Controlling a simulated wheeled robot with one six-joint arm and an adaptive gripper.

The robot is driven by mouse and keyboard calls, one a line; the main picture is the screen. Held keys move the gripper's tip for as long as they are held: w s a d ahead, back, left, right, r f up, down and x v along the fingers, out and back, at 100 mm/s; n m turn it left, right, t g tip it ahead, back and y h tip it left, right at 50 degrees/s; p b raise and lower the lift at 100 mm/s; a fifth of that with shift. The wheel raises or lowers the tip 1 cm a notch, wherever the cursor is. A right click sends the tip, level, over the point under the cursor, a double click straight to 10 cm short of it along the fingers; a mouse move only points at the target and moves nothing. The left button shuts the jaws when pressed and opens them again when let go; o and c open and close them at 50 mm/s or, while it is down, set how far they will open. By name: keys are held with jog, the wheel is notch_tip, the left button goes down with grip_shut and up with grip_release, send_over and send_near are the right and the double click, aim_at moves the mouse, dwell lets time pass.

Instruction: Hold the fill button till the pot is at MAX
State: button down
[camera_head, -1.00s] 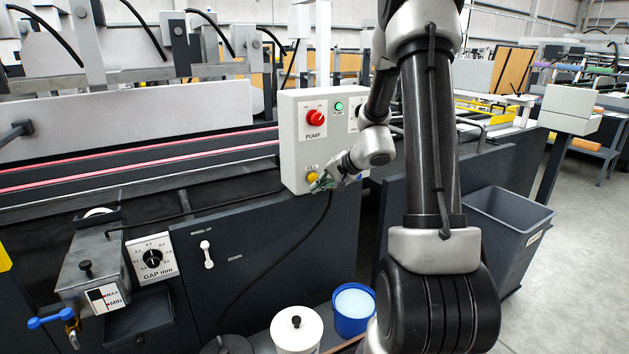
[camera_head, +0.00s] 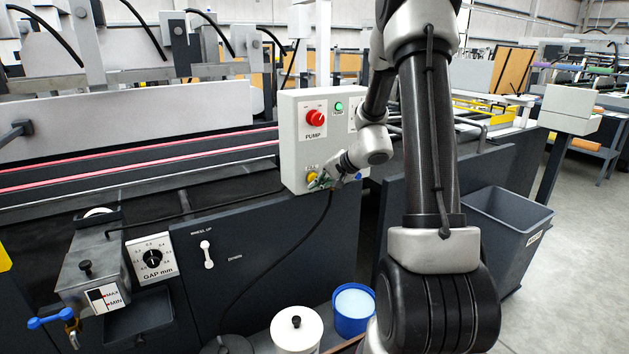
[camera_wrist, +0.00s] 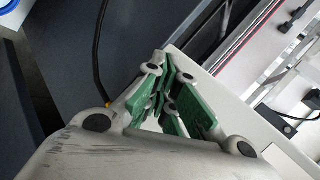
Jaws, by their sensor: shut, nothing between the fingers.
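The yellow fill button (camera_head: 312,172) is low on the left of the grey control box (camera_head: 292,140). My gripper (camera_head: 318,184) is shut and empty, its tips at the button and partly covering it. I cannot tell whether the tips press it. In the wrist view the green-padded fingers (camera_wrist: 172,100) are close together against the pale box, and the button is hidden. The glue pot (camera_head: 85,268) is at the lower left. Its level gauge (camera_head: 103,298) is marked MAX and MIN, with a dark area in its window; the exact level is too small to read.
A red pump knob (camera_head: 316,118) and a lit green lamp (camera_head: 338,106) sit higher on the box. A gap dial (camera_head: 153,257) and a white wheel lever (camera_head: 207,254) are on the machine front. A white tub (camera_head: 297,330) and a blue bucket (camera_head: 353,308) stand below.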

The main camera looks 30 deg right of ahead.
jog(key=shift+w, duration=0.5)
dwell(0.3)
jog(key=shift+s, duration=0.1)
dwell(1.1)
jog(key=shift+s, duration=0.85)
jog(key=shift+s+d, duration=0.1)
jog(key=shift+s, duration=2.4)
